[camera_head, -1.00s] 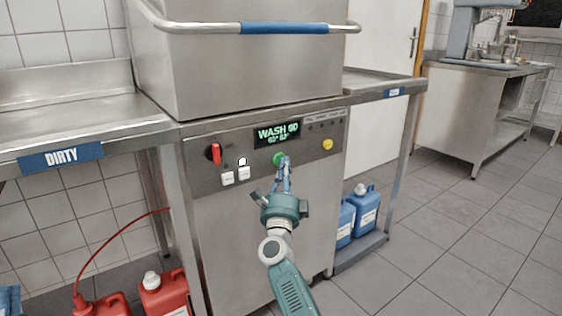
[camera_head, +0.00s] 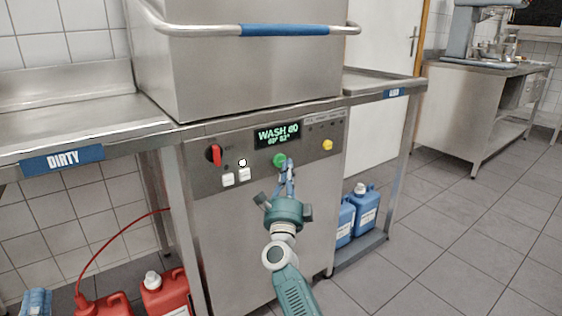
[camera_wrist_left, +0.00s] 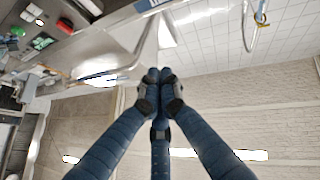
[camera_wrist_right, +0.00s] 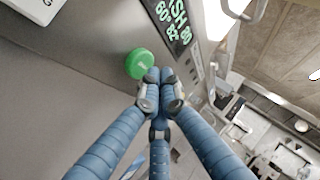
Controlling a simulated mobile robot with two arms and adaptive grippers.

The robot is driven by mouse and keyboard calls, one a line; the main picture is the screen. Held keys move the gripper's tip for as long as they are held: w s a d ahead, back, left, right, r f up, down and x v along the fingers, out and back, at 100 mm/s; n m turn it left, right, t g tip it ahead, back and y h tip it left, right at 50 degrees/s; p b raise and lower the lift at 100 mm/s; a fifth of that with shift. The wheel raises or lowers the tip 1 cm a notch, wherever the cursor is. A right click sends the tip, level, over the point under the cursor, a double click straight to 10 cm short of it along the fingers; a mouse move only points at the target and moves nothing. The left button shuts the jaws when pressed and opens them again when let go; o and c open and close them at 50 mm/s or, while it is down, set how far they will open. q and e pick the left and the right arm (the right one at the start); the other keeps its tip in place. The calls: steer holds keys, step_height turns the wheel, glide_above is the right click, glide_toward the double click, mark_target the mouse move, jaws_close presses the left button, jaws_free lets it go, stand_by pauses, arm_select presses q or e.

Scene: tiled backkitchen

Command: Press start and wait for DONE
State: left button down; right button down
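The dishwasher's green start button (camera_head: 280,160) is on the front panel, and it also shows in the right wrist view (camera_wrist_right: 139,64). The display (camera_head: 278,134) is lit green and reads WASH with a number that looks like 80; 60° and 82° stand below. My right gripper (camera_head: 288,162) is shut and empty, its fingertips just beside the button; I cannot tell whether they touch it. In the right wrist view its fingertips (camera_wrist_right: 160,75) are together. My left gripper (camera_head: 37,300) is low at the left edge, and its fingertips (camera_wrist_left: 160,74) are together and empty.
The panel also has a red rotary switch (camera_head: 214,154), white buttons (camera_head: 236,176) and a yellow button (camera_head: 327,145). The hood handle (camera_head: 285,30) is above. Red canisters (camera_head: 165,293) stand below the DIRTY table (camera_head: 70,128); blue canisters (camera_head: 364,208) stand right. The right floor is clear.

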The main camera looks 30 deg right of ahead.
arm_select(q)
steer(key=shift+w+f, duration=0.2)
steer(key=shift+f, duration=0.05)
arm_select(e)
steer(key=shift+s, duration=0.1)
